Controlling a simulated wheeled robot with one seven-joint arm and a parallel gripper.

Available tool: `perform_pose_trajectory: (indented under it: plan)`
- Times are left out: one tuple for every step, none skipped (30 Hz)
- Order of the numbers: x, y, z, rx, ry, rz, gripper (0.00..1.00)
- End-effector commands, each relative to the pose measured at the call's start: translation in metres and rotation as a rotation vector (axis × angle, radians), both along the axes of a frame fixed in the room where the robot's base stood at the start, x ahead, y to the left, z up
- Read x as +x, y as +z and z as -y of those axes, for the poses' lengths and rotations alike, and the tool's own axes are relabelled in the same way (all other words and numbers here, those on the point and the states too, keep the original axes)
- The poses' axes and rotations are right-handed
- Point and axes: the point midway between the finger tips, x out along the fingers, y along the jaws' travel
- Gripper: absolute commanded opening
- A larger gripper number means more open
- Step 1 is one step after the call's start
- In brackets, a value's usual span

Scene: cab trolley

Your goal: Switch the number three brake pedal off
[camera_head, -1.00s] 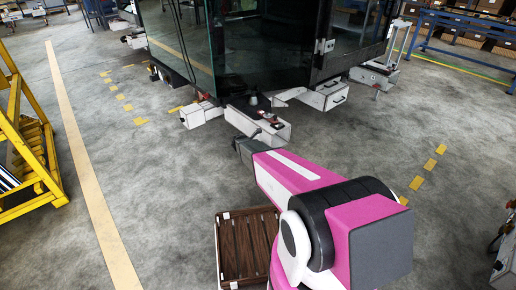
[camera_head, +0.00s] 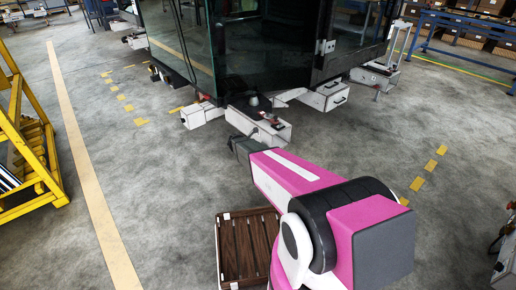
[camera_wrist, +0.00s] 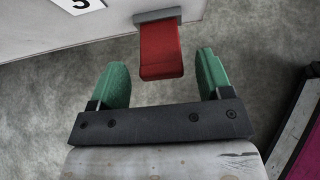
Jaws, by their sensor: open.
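The brake pedal (camera_wrist: 160,52) is a red plate on a grey bracket, sticking out from a white box (camera_wrist: 60,32) in the wrist view. Part of a black number on a white label (camera_wrist: 80,4) shows on the box at the top left; the digit is cut off and looks like a 3. My gripper (camera_wrist: 160,75) is open, with one green finger on each side of the pedal and clear floor visible between. The pedal's lower end lies between the fingers, apart from both. In the head view, my gripper end (camera_head: 240,148) is beside the white box (camera_head: 258,124) under the cab.
The glass-walled cab (camera_head: 260,50) stands on the trolley above the white boxes. A yellow rack (camera_head: 30,140) is at the left and a blue bench (camera_head: 460,35) at the back right. A slatted wooden crate (camera_head: 248,245) is near my base. The grey floor between is open.

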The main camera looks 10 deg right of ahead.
Motion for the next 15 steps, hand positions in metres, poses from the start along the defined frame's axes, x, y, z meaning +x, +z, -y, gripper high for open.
perform_pose_trajectory:
  plan:
    - [-0.007, 0.008, -0.008, 0.000, 0.001, 0.001, 0.72]
    - [-0.009, 0.011, -0.012, 0.000, 0.001, 0.000, 0.72]
    - [-0.013, 0.016, -0.017, 0.000, 0.001, 0.000, 0.72]
    - [-0.015, 0.019, -0.021, 0.000, 0.002, 0.000, 0.72]
    - [-0.016, 0.023, -0.025, 0.000, 0.002, 0.000, 0.72]
    - [-0.019, 0.027, -0.029, 0.000, 0.001, 0.001, 0.72]
    - [-0.021, 0.030, -0.033, -0.001, 0.001, 0.000, 0.72]
    - [-0.022, 0.032, -0.036, -0.001, 0.001, 0.000, 0.72]
    - [-0.024, 0.035, -0.040, 0.000, 0.001, 0.001, 0.72]
    - [-0.025, 0.037, -0.042, 0.000, 0.001, 0.001, 0.72]
    - [-0.026, 0.039, -0.044, 0.000, 0.001, 0.001, 0.72]
    - [-0.028, 0.041, -0.046, 0.000, 0.001, 0.001, 0.72]
    - [-0.028, 0.042, -0.047, 0.000, 0.000, 0.000, 0.72]
    - [-0.029, 0.042, -0.048, 0.000, 0.000, 0.000, 0.72]
    - [-0.029, 0.043, -0.050, 0.000, 0.000, 0.000, 0.72]
